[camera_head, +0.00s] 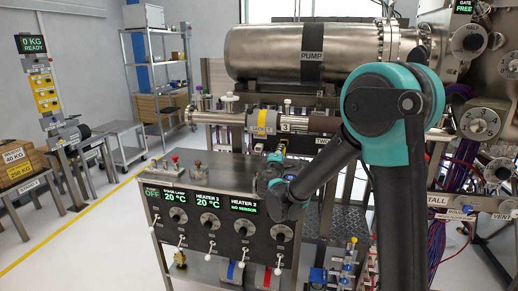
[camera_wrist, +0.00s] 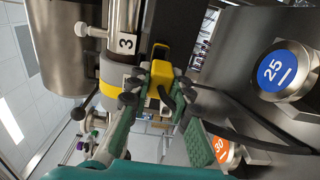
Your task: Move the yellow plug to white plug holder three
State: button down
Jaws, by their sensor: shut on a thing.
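In the wrist view, my gripper (camera_wrist: 158,92) is shut on the yellow plug (camera_wrist: 160,66). The plug has a bright yellow body and a dark cable that loops beside the fingers. Label 3 (camera_wrist: 125,43) is on the metal pipe, just left of the plug in this view. A yellow-and-white collar (camera_wrist: 106,88) sits around the pipe near the label. In the head view, label 3 (camera_head: 285,125) is beside the collar (camera_head: 262,122), and my gripper (camera_head: 275,158) is below them, partly hidden by my arm. Whether the plug touches a holder cannot be told.
A control panel (camera_head: 220,213) with knobs and toggles stands below the pipe. The large pump cylinder (camera_head: 275,53) is above it. Blue knob 25 (camera_wrist: 283,72) and orange knob 30 (camera_wrist: 225,150) are at the right in the wrist view.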

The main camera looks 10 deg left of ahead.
jog(key=s+a+f, duration=0.1)
jog(key=a+f, duration=0.3)
jog(key=a, duration=0.7)
jog(key=w, duration=0.4)
jog(key=shift+w+a, duration=0.2)
jog(key=shift+w, duration=0.15)
jog(key=shift+w, duration=1.4)
dwell(1.9)
jog(key=c, duration=1.3)
grip_release()
jog(key=shift+s, duration=0.2)
